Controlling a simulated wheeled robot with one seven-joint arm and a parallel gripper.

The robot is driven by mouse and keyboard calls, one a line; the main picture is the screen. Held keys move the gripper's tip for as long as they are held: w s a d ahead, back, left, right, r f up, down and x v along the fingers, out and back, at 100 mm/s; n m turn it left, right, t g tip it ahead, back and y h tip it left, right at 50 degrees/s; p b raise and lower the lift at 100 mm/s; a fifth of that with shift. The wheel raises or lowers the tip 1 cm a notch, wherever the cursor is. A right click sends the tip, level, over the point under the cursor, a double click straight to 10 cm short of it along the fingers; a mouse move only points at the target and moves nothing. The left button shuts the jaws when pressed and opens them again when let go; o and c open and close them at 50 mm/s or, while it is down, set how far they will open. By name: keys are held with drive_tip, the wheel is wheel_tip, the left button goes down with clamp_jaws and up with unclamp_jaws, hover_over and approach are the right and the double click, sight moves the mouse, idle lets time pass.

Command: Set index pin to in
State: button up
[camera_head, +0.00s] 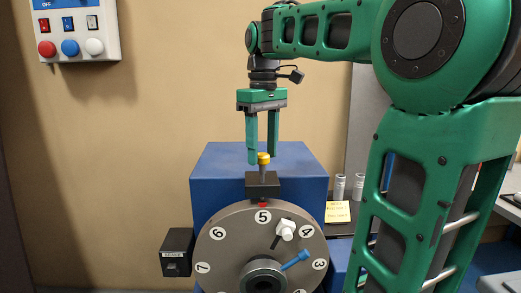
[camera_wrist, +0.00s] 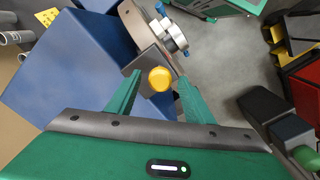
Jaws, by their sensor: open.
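The index pin has a yellow knob (camera_head: 264,158) on a metal stem that rises from a dark block (camera_head: 262,186) on top of the blue housing. Below it is a grey dial (camera_head: 233,222) with numbered white discs; the 5 is at the top under a small red mark. My gripper (camera_head: 262,158) is open and points down at the knob. In the wrist view the yellow knob (camera_wrist: 159,79) shows between the tips of the two green fingers, with gaps at both sides. I cannot tell the exact height of the fingertips against the knob.
The dial carries a white knob (camera_head: 286,229) and a blue-tipped handle (camera_head: 295,260). A small dark box (camera_head: 177,252) is left of the dial. A button panel (camera_head: 75,32) hangs on the wall. A yellow note (camera_head: 338,212) and grey cylinders (camera_head: 340,187) are at the right.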

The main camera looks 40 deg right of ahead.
sight(262, 154)
clamp_jaws()
drive_tip(key=shift+f, duration=1.3)
unclamp_jaws()
wheel_tip(262, 154, up, 11)
drive_tip(key=shift+w+f, duration=0.1)
drive_tip(key=shift+f, duration=0.05)
